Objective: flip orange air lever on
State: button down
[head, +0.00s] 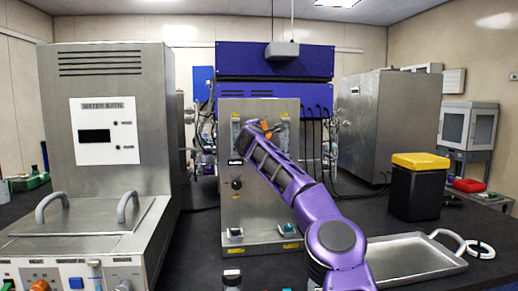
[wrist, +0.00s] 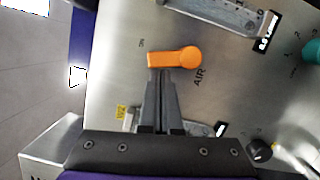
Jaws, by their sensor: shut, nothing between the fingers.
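The orange air lever (wrist: 175,57) is on the metal panel (wrist: 110,75) in the wrist view, beside the printed words AIR and ON. Its narrow end points left in that view, toward the ON mark. My gripper (wrist: 161,72) is shut and empty, with its fingertips right at the lever's lower edge; I cannot tell whether they touch it. In the head view a bit of the orange lever (head: 266,126) shows at the upper part of the panel, partly hidden behind my gripper (head: 250,126).
A water bath (head: 110,60) stands at the left. A black bin with a yellow lid (head: 418,185) and a metal tray (head: 410,258) are on the dark bench at right. A black knob (wrist: 260,149) and a teal knob (wrist: 312,50) sit on the panel near my gripper.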

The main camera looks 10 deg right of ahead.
jog(key=shift+d+r+m, duration=0.35)
jog(key=shift+m, duration=0.35)
jog(key=shift+d+r, duration=0.1)
